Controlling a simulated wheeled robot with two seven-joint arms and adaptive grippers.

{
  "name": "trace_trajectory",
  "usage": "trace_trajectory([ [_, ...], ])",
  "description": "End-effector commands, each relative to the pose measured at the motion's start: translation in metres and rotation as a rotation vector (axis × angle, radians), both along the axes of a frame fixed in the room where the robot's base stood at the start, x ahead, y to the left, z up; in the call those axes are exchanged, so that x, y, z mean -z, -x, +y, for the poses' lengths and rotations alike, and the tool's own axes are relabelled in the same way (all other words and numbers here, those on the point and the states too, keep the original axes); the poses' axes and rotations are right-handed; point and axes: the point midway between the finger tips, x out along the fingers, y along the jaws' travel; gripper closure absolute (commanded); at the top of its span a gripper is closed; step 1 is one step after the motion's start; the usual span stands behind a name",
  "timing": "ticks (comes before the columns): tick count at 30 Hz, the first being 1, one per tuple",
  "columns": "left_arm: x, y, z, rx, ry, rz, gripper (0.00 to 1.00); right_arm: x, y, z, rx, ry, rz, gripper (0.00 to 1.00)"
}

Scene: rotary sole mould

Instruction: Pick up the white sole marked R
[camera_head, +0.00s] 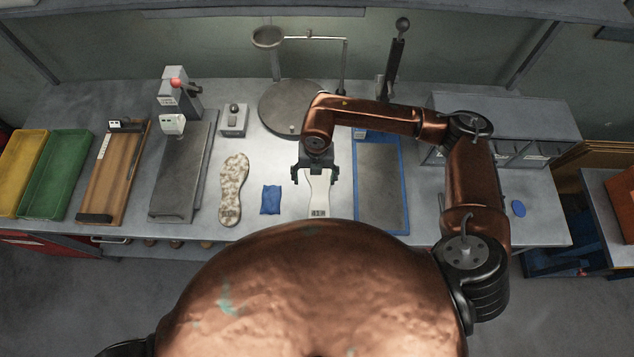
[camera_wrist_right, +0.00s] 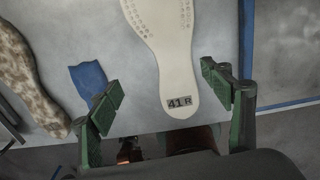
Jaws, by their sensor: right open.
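The white sole (camera_head: 319,199) lies on the grey workbench, its narrow end toward the bench's front edge. In the right wrist view the white sole (camera_wrist_right: 168,58) shows a dark label reading "41 R" near its end. My right gripper (camera_head: 316,172) is above the sole and hides part of it in the head view. In the wrist view its green fingers (camera_wrist_right: 168,94) are spread apart, with the sole's labelled end showing between them and nothing held. My left gripper is not in view.
A speckled sole (camera_head: 234,190) and a blue cloth-like piece (camera_head: 270,199) lie left of the white sole. A blue-edged grey plate (camera_head: 378,185) lies close on its right. A round plate (camera_head: 290,107) stands behind. Green (camera_head: 57,175) and yellow (camera_head: 22,160) trays are far left.

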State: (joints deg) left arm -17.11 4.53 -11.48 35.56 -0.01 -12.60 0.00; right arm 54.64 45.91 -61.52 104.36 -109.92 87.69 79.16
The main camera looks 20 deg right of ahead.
Motion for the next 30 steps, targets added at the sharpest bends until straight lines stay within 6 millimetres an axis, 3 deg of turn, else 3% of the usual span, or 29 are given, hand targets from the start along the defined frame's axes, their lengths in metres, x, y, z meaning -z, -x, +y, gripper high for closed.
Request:
trace_trajectory([
  [3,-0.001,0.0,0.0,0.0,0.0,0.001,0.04,0.007,-0.005,-0.014,0.017,0.046,-0.008,0.27],
  [20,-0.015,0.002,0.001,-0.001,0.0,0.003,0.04,0.073,-0.004,-0.02,0.012,0.042,-0.007,0.27],
  [30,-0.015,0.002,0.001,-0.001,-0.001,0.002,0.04,0.078,-0.005,-0.019,0.011,0.041,-0.009,0.3],
])
